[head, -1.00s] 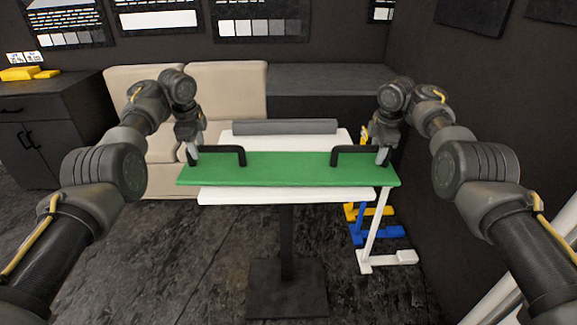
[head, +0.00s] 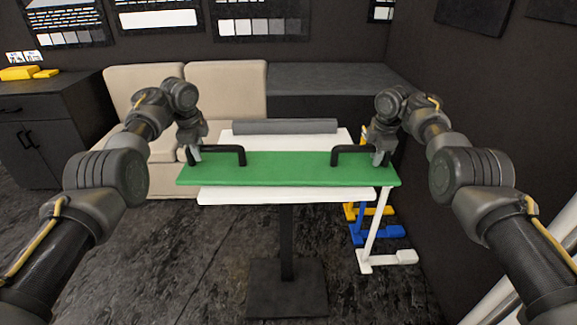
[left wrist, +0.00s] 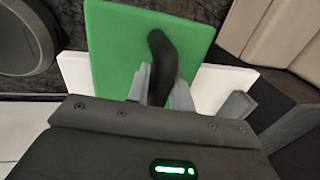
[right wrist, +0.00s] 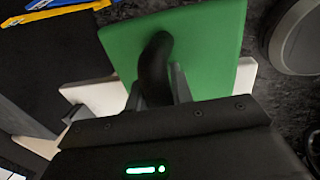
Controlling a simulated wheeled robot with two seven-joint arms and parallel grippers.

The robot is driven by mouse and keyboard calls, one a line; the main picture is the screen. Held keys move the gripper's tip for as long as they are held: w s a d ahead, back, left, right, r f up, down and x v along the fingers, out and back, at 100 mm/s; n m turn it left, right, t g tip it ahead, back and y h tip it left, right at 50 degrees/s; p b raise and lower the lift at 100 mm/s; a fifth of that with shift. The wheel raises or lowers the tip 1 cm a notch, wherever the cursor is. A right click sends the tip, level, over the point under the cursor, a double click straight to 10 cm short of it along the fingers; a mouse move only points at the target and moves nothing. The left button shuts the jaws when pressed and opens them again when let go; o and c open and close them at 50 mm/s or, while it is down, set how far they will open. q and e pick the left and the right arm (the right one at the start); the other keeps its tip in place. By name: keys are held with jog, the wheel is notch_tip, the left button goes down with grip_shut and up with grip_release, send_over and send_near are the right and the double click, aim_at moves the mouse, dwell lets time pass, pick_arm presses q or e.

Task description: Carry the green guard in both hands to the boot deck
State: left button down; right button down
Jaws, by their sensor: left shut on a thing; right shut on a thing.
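The green guard (head: 288,172) is a long flat board with a black handle near each end. It lies level over the white tabletop (head: 285,196); I cannot tell whether it rests on it. My left gripper (head: 195,155) is shut on the left black handle (left wrist: 162,62). My right gripper (head: 380,157) is shut on the right black handle (right wrist: 155,60). A dark flat-topped deck (head: 325,78) stands at the back, right of the beige seats; it looks like the boot deck.
A grey roll (head: 285,127) lies at the table's back edge. Beige seats (head: 225,90) stand behind. White, blue (head: 380,232) and yellow stands are on the floor at the right, near the dark wall. A dark cabinet (head: 45,130) is at the left. Floor shows either side of the pedestal.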

pick_arm(q)
jog(key=shift+w+r, duration=0.1)
jog(key=shift+r, duration=0.15)
pick_arm(e)
jog(key=shift+w+r, duration=0.1)
jog(key=shift+r, duration=0.15)
